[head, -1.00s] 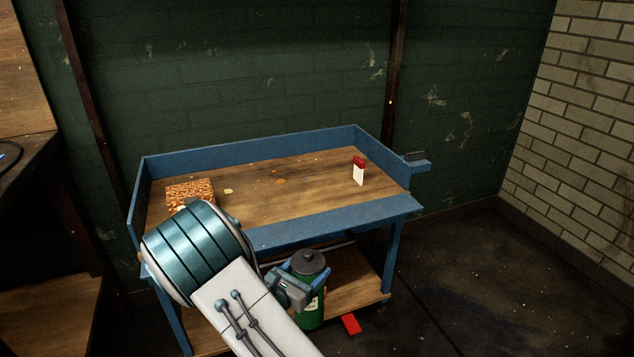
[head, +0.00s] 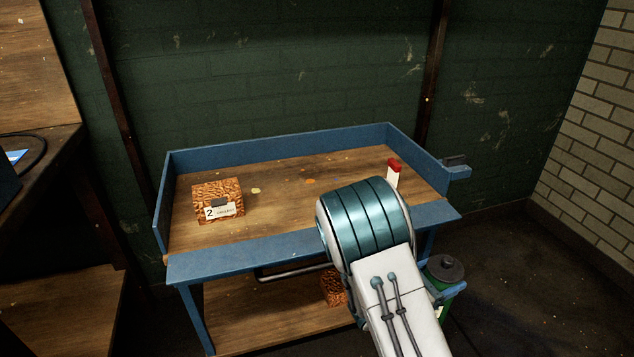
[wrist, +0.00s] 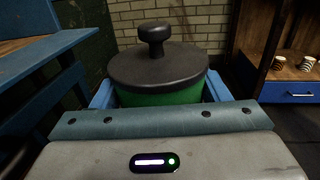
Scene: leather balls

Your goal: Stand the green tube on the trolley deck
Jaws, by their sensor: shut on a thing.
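The green tube (head: 447,302) has a dark lid with a knob and is held upright at the lower right of the head view, beside the trolley's right front leg. In the wrist view the green tube (wrist: 160,97) stands between the blue fingers of my gripper (wrist: 160,100), which is shut on it. My arm hides part of the tube and gripper in the head view. The trolley (head: 225,268) has a blue frame and a wooden deck (head: 285,205) with a raised rim at the back and sides. The tube is lower than the deck and apart from it.
A patterned block labelled 2 (head: 217,200) stands on the deck's left. A red-topped white item (head: 393,174) stands at its right. Another patterned block (head: 334,287) sits on the lower shelf. The deck's middle is clear. A blue drawer unit (wrist: 290,91) shows in the wrist view.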

